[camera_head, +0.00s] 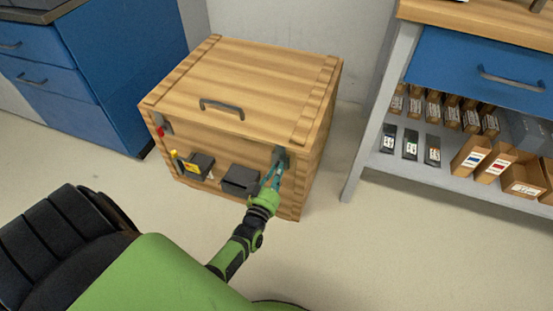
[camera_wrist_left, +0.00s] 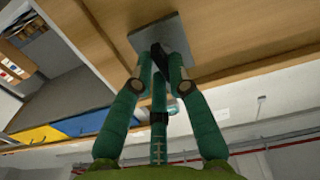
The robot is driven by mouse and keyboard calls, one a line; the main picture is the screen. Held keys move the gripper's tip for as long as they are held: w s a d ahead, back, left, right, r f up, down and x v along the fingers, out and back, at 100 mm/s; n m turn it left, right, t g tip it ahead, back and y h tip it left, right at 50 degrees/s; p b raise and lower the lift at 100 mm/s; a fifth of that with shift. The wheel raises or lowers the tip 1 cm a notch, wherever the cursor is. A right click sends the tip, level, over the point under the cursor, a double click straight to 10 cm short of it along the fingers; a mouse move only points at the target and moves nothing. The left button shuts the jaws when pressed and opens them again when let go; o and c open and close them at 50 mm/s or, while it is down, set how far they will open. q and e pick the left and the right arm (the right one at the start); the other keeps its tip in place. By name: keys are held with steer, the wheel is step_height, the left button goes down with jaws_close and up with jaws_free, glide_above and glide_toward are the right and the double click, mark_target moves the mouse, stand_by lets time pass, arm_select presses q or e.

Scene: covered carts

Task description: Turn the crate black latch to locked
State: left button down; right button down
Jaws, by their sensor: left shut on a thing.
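The wooden crate (camera_head: 225,85) stands on the floor with its lid down. The black latch (camera_wrist_left: 158,52) is on a grey plate (camera_wrist_left: 150,35) fixed to the crate's wooden face. In the head view this plate (camera_head: 281,156) sits at the upper right of the crate's front. My left gripper (camera_head: 273,176) reaches up to it from below. In the left wrist view my gripper's fingertips (camera_wrist_left: 166,68) are closed around the black latch. The fingers hide part of the latch, so its exact angle is hard to tell. My right gripper is in neither view.
A red latch (camera_head: 160,131) is at the crate's front left. A dark handle (camera_head: 221,107) is on the lid. A black-and-yellow item (camera_head: 196,166) and a dark box (camera_head: 240,180) show low at the front. A blue cabinet (camera_head: 120,60) stands left, a shelved bench (camera_head: 345,180) right.

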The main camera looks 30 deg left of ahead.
arm_select(q)
steer(key=c, duration=1.2)
jaws_free()
steer(key=v, duration=1.2)
